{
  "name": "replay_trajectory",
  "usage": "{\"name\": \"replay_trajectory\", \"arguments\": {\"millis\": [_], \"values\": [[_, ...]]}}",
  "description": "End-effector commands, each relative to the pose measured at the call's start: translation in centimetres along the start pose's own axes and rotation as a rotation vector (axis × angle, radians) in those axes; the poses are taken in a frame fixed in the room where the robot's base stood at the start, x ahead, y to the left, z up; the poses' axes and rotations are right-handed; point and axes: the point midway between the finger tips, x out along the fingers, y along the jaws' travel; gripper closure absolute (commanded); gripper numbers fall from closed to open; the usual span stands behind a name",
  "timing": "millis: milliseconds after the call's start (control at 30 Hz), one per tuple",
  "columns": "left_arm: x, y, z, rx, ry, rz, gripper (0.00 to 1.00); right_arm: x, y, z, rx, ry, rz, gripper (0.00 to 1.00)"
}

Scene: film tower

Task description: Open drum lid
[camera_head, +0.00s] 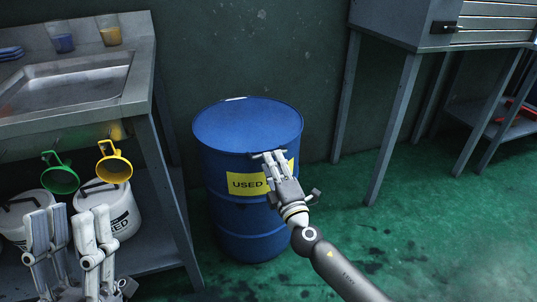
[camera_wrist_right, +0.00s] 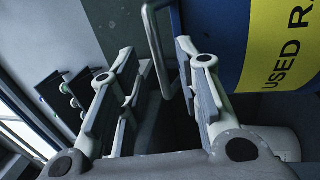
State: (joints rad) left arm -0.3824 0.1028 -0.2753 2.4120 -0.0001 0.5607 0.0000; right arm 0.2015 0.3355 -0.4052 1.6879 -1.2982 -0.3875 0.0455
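The blue drum (camera_head: 240,215) stands upright on the green floor. Its lid (camera_head: 247,125) looks closed and lies flat on top. A yellow "USED" label shows on its front and in the right wrist view (camera_wrist_right: 287,45). My right gripper (camera_head: 270,156) is at the drum's front, just below the rim. In the right wrist view its fingers are apart, and a bent grey metal handle (camera_wrist_right: 157,50) shows between them; I cannot tell whether they touch it. My left gripper (camera_head: 68,215) is at the lower left, open and empty, away from the drum.
A metal sink bench (camera_head: 140,95) stands left of the drum, with white buckets (camera_head: 112,208) and green and yellow funnels (camera_head: 115,168) beneath. A grey table (camera_head: 395,125) stands to the right. Floor (camera_head: 440,230) is clear in front right.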

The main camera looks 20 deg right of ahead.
Motion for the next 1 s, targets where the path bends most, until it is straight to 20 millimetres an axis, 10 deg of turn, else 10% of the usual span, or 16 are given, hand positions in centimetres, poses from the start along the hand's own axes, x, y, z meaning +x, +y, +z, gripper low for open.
{"name": "replay_trajectory", "arguments": {"millis": [633,1000], "values": [[-0.2,0.1,-1.1,-0.003,0.061,0.002,0.6,4.1,-0.1,0.0,0.001,0.001,-0.001,0.68],[-0.2,0.1,-1.1,-0.003,0.06,0.002,0.6,4.1,-0.1,0.0,0.001,0.0,-0.002,1.0]]}}
